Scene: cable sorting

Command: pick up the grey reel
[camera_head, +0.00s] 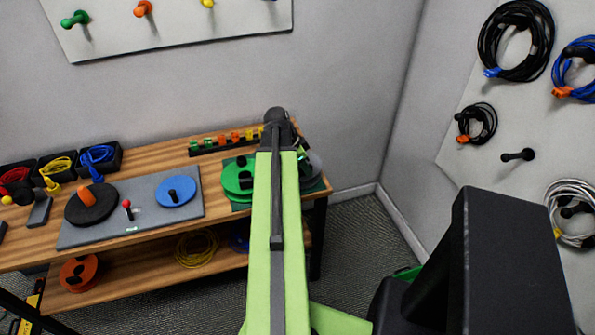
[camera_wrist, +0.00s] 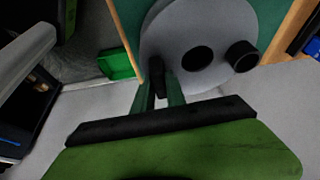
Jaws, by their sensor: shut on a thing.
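The grey reel (camera_wrist: 215,30) fills the upper middle of the wrist view, with a dark round centre (camera_wrist: 198,58) and a black knob on its right side. My gripper (camera_wrist: 158,82) is at the reel's near left edge, shut on a dark upright part there that I take to be part of the reel. In the head view only a sliver of the grey reel (camera_head: 316,164) shows, right of my green arm, at the right end of the bench. My gripper is hidden behind the arm there.
A green reel (camera_head: 236,180) lies just left of my arm on the wooden bench (camera_head: 140,188). A grey mat (camera_head: 148,195) holds a blue reel (camera_head: 176,191). A black reel (camera_head: 90,205) overlaps its left edge. Black bins with cables stand at left. Coiled cables hang on the right wall.

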